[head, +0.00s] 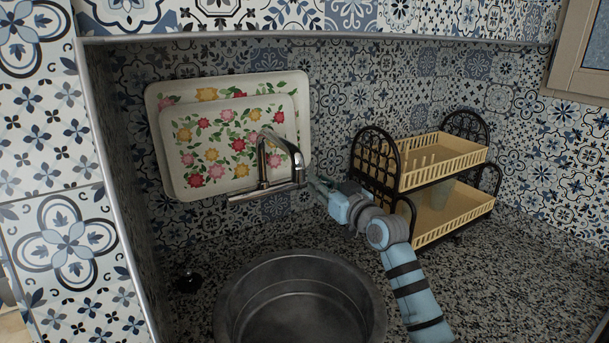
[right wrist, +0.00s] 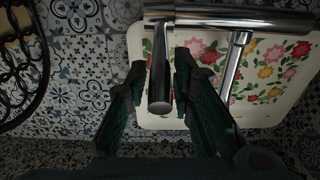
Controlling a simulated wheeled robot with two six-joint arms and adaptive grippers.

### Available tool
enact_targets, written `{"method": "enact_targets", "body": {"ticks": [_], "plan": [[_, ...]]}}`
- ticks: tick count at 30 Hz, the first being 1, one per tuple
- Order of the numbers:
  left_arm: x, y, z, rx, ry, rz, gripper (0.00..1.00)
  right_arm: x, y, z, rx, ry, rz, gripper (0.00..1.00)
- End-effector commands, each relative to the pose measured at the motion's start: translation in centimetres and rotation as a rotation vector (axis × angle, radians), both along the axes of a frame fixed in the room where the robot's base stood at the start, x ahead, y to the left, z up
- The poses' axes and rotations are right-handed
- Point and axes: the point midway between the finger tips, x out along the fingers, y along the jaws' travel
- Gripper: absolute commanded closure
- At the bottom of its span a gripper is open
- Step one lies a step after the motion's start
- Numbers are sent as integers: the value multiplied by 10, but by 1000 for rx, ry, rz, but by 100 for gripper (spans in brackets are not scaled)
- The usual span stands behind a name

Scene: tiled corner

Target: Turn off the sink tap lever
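The chrome sink tap (head: 264,178) stands out from the tiled wall in front of the flowered trays, above the sink. Its lever (head: 298,166) is at the right end of the tap body. In the right wrist view a chrome rod, which looks like the lever (right wrist: 160,88), points towards the camera. My right gripper (head: 315,185) is just right of the tap. In the wrist view its two dark green fingers (right wrist: 160,68) are open, one on each side of the rod; I cannot tell whether they touch it. My left gripper is not in view.
A round metal sink (head: 300,300) lies below the tap in the speckled counter (head: 480,275). A two-tier dish rack (head: 440,165) stands close to my right arm. Two flowered trays (head: 160,95) lean against the wall behind the tap. The counter's right side is clear.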

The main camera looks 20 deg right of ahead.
Motion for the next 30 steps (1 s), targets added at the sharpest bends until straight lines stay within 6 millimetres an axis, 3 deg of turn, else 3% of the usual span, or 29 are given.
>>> {"method": "enact_targets", "body": {"ticks": [11,24,30], "plan": [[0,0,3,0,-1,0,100,-2,-1,3,-1,-3,-1,62],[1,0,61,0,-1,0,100,-71,-11,8,-3,-1,-2,62],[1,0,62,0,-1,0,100,-80,-11,4,1,-4,0,62]]}}
